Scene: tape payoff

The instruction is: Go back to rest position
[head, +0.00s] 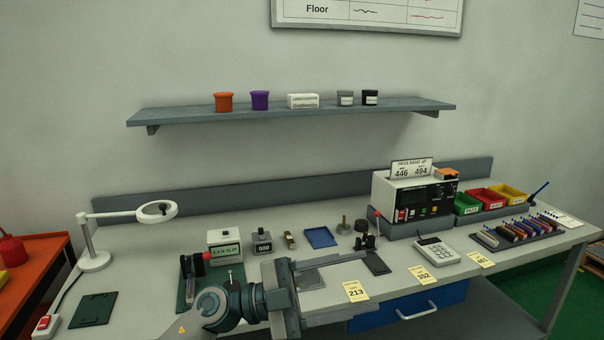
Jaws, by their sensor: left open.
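My left gripper (348,287) is at the front middle of the grey workbench (225,275). Its arm comes in from the bottom left of the head view. The two dark fingers point right and stand wide apart, with nothing held between them. Behind the gap, a yellow card marked 213 (356,291) shows near the bench's front edge. I cannot tell how high the gripper is above the bench. My right gripper is not in the view.
A white lamp (94,262) and a dark green plate (93,309) are on the left. A small lever device (367,241) stands behind the gripper. A shelf (200,113) hangs above.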

